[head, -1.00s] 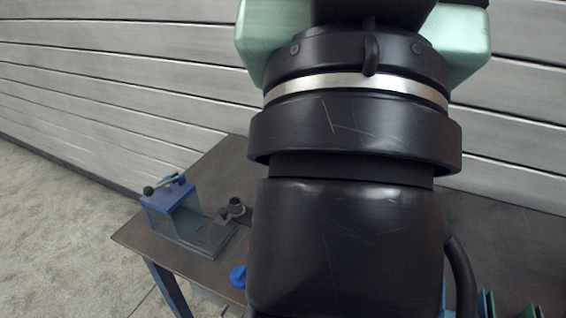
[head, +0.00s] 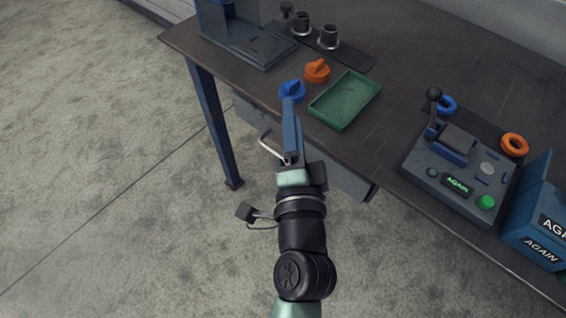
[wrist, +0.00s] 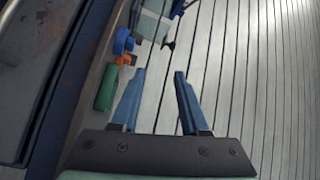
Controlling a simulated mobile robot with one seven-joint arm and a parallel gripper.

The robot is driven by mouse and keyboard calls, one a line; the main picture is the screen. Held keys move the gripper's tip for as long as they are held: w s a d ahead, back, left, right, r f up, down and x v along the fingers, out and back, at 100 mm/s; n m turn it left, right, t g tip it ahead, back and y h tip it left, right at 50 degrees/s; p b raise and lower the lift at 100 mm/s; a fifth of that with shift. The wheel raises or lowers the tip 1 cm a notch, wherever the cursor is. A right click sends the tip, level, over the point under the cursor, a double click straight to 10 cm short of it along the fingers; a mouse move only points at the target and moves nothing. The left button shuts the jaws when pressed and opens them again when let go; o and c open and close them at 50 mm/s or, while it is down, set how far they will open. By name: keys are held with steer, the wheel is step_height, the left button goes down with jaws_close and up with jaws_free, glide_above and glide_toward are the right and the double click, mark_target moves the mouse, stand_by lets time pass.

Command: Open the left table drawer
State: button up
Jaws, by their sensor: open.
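A grey drawer (head: 347,181) sits under the front edge of the dark table (head: 400,85). A pale bar handle (head: 270,149) shows just left of my gripper, and the arm hides part of the drawer front. Whether the drawer is fully shut is unclear. My gripper (head: 291,108) has blue fingers, seen nearly edge-on by the table's front edge. It appears near the handle but not around it. In the wrist view my gripper (wrist: 159,73) is open, with nothing between its fingers. The handle is not clear in that view.
A blue knob (head: 292,92), an orange knob (head: 317,71) and a green tray (head: 345,100) lie near the table edge by my fingertips. A control box (head: 458,172) stands to the right. A blue table leg (head: 213,125) stands at left. The floor in front is clear.

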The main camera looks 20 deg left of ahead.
mark_target(281, 156)
steer(key=s+d+f+m+g+b, duration=0.1)
steer(key=s+f+m+b, duration=0.15)
steer(key=f, duration=0.65)
steer(key=s+f+m+g+b, duration=0.15)
steer(key=s+f, duration=0.25)
steer(key=f, duration=0.5)
steer(key=shift+m+h, duration=0.3)
steer(key=shift+h, duration=0.1)
steer(key=x, duration=0.6)
steer(key=p+x, duration=0.1)
steer(key=x, duration=0.6)
steer(key=shift+w+d+r, duration=0.1)
steer(key=shift+d+r, duration=0.05)
steer(key=shift+r, duration=0.05)
steer(key=shift+c, duration=0.3)
jaws_close()
